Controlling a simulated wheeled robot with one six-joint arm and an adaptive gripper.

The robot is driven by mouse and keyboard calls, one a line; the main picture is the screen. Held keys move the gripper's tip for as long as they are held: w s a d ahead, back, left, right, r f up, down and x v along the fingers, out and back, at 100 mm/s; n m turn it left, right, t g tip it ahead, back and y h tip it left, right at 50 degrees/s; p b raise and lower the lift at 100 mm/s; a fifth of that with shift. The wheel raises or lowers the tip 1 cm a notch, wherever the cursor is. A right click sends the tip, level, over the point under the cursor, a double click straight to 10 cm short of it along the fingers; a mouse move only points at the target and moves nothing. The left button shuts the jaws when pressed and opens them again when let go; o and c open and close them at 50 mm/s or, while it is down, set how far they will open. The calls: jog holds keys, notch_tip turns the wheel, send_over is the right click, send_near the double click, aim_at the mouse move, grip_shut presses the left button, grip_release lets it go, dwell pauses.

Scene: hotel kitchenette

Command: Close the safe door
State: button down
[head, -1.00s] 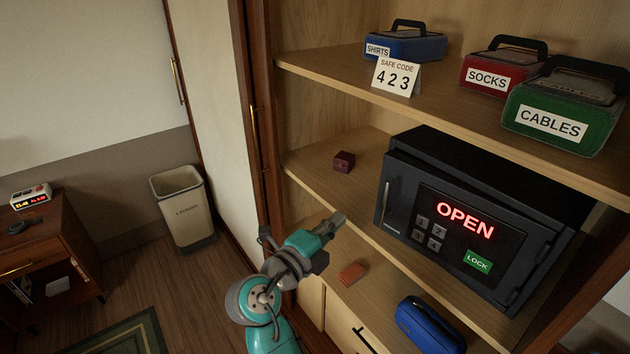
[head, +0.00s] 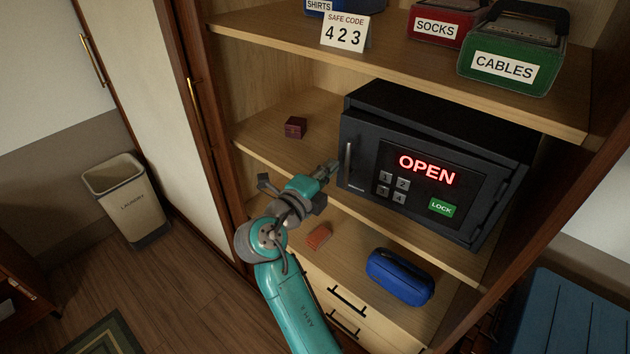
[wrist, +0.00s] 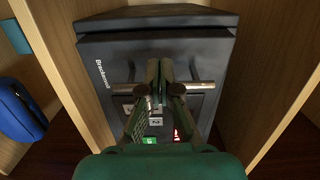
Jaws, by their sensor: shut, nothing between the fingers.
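The dark grey safe (head: 440,118) stands on the middle shelf. Its door (head: 365,200) lies nearly in line with the body, with a slight offset at its edge; I cannot tell if it is fully flush. The door's display (head: 427,170) reads OPEN in red, above a keypad (head: 393,187) and a green LOCK key (head: 441,208). A metal handle (head: 348,165) is on the door's left side. My gripper (head: 330,168) is shut and empty, its tips just left of the handle in the head view. In the wrist view, my gripper (wrist: 167,75) covers the handle's middle; contact is unclear.
A dark red box (head: 295,128) sits left of the safe. An orange block (head: 319,236) and a blue case (head: 400,277) lie on the shelf below. The safe code card (head: 345,32) and labelled boxes (head: 504,68) are above. A laundry bin (head: 128,200) stands left.

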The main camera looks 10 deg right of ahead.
aim_at(344, 153)
jog(key=shift+x, duration=1.95)
jog(key=shift+w, duration=0.1)
jog(key=x, duration=0.4)
jog(key=shift+w+d+r+m+g+h, duration=0.1)
jog(key=shift+w+d+m+g+h, duration=0.05)
jog(key=shift+d+m+g+h, duration=0.2)
